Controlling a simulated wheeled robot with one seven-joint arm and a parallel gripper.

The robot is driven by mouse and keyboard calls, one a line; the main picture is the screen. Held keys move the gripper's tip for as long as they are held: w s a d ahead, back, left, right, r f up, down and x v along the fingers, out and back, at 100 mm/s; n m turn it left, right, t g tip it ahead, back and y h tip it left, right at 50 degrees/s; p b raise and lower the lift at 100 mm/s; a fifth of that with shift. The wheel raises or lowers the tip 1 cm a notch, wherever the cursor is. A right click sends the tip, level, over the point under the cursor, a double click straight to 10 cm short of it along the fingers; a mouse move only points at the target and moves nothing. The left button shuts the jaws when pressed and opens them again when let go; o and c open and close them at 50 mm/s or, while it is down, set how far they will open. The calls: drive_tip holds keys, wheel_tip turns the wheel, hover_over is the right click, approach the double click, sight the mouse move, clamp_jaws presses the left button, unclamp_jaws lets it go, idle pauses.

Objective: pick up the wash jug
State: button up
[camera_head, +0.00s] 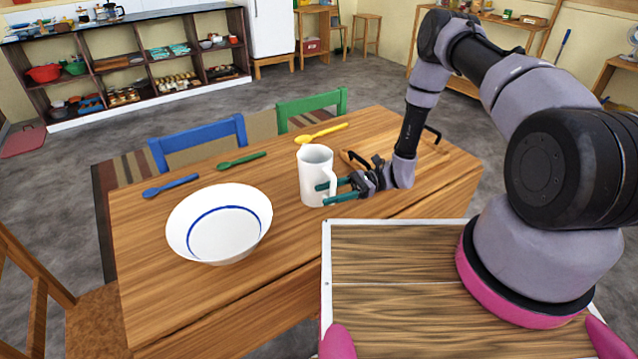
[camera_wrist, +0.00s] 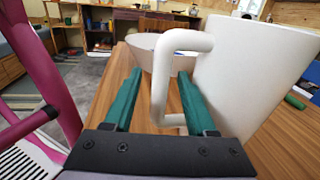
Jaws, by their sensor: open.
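The white wash jug (camera_head: 313,172) stands upright on the wooden table, with its handle on the right side toward my gripper. My gripper (camera_head: 326,193) is open, with its teal fingers at the jug's handle. In the wrist view the jug (camera_wrist: 250,75) fills the right side, and its handle (camera_wrist: 158,85) comes down between the two open fingers (camera_wrist: 158,90). I cannot tell whether either finger touches the handle.
A white bowl with a blue ring (camera_head: 180,225) stands left of the jug. Blue (camera_head: 170,186), green (camera_head: 241,160) and yellow (camera_head: 320,134) spoons lie along the table's far side. Blue (camera_head: 198,141) and green (camera_head: 311,108) chairs stand behind. Bare tabletop (camera_head: 280,245) lies in front.

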drive_tip(key=shift+x, duration=0.85)
drive_tip(key=shift+c, duration=0.4)
clamp_jaws()
idle(0.4)
